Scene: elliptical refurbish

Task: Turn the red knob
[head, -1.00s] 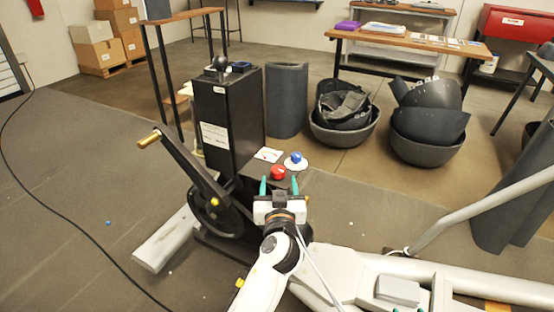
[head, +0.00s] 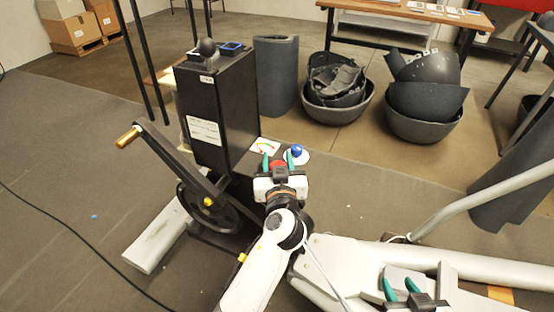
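The red knob (head: 278,164) is on the low dark base beside the tall black box. It is partly hidden behind my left gripper (head: 278,161). The two teal fingers of that gripper are apart, and the knob shows between them. I cannot tell whether the fingers touch it or how far they reach down around it. My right gripper (head: 400,289) is at the bottom right with its teal fingers apart and nothing between them.
A blue knob (head: 296,151) on a white disc is close to the right finger of my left gripper. A dial card (head: 265,146) lies behind the left finger. The black box (head: 226,120) and a crank arm (head: 172,160) stand to the left. Grey frame tubes (head: 480,265) run at the right.

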